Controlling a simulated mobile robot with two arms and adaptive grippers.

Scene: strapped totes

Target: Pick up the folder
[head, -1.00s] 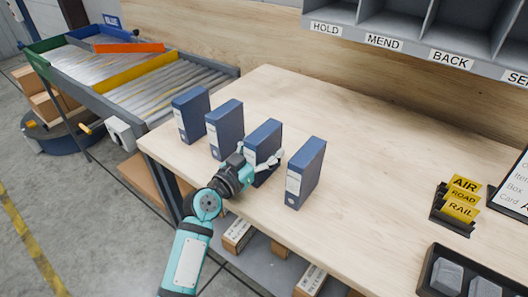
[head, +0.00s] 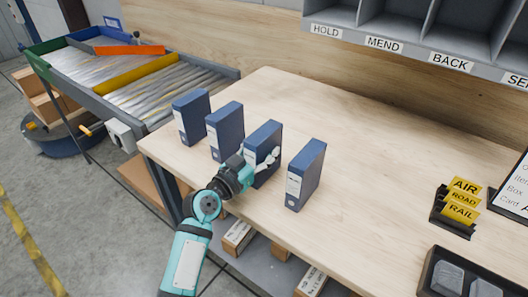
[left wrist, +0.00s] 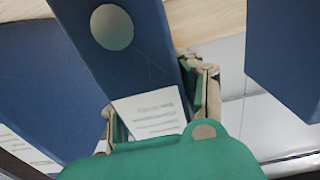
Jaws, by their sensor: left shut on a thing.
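Several blue folders stand upright in a row on the wooden table (head: 370,200). My left gripper (head: 264,163) is shut on the third folder from the left (head: 264,136), low on its spine side. In the left wrist view this folder (left wrist: 135,65) shows a round finger hole and a white label between the fingers (left wrist: 160,112). It stands upright, and I cannot tell whether its base is clear of the table. The gripper hides part of its lower spine. My right gripper is not in view.
A first folder (head: 191,116), a second folder (head: 225,130) and a rightmost folder (head: 306,174) stand close by. A yellow-tagged holder (head: 456,208) and a dark tray (head: 428,268) are at right. Labelled pigeonholes (head: 400,25) hang above. The table's middle is clear.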

